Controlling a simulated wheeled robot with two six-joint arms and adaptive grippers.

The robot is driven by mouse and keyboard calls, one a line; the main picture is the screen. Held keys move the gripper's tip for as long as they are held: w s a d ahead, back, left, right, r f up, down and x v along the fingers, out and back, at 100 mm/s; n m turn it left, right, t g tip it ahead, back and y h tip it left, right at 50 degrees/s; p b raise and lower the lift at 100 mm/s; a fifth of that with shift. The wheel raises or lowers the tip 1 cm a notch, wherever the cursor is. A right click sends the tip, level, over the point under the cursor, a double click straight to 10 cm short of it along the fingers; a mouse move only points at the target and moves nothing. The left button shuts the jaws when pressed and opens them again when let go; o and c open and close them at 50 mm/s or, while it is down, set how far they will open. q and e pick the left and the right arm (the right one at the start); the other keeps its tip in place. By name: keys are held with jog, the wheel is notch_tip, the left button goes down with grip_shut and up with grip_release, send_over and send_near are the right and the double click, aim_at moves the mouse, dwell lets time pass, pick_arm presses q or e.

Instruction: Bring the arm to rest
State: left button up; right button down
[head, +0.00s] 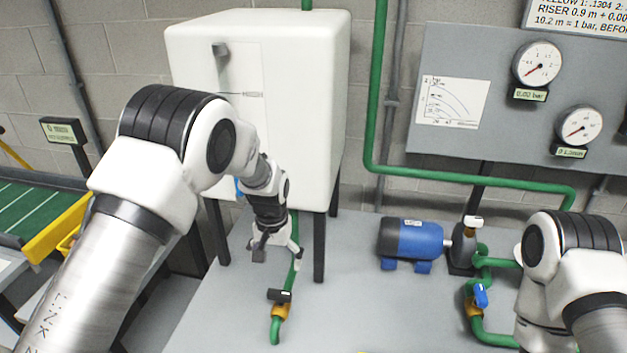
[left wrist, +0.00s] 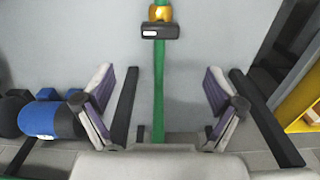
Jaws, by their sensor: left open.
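My left arm reaches in from the left in the head view. My left gripper (head: 274,254) points down over the grey bench, in front of the white tank and behind the green pipe end with its dark-handled valve. In the left wrist view my left gripper (left wrist: 164,108) has its two fingers spread wide, with nothing held between them. The green pipe (left wrist: 158,90) runs through the gap between the fingers as seen there; I cannot tell how close it is. My right arm shows at the lower right of the head view, but its gripper is out of sight.
A white tank (head: 255,90) on dark legs stands behind my left gripper. A dark-handled valve (head: 279,296) lies just in front. A blue pump motor (head: 410,240) and a blue-handled valve (head: 481,296) are to the right. The bench (head: 350,290) between is clear. A yellow-edged green table (head: 30,210) is left.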

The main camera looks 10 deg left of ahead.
pick_arm(q)
jog(key=s+a+f+g, duration=0.1)
jog(key=s+f, duration=0.4)
jog(key=s, duration=0.1)
jog(key=s+a+f+g, duration=0.2)
jog(key=s+f, duration=0.4)
jog(key=s, duration=0.1)
jog(key=s+a+f+n+g, duration=0.1)
jog(key=s+f, duration=0.5)
jog(key=s, duration=0.1)
jog(key=shift+a+f+b, duration=0.1)
jog(key=shift+a+b, duration=0.2)
jog(key=shift+a, duration=0.1)
jog(key=s+a+f+t, duration=0.2)
jog(key=s+t, duration=0.2)
jog(key=s, duration=1.1)
jog(key=shift+a, duration=0.15)
jog(key=shift+s, duration=0.1)
dwell(1.3)
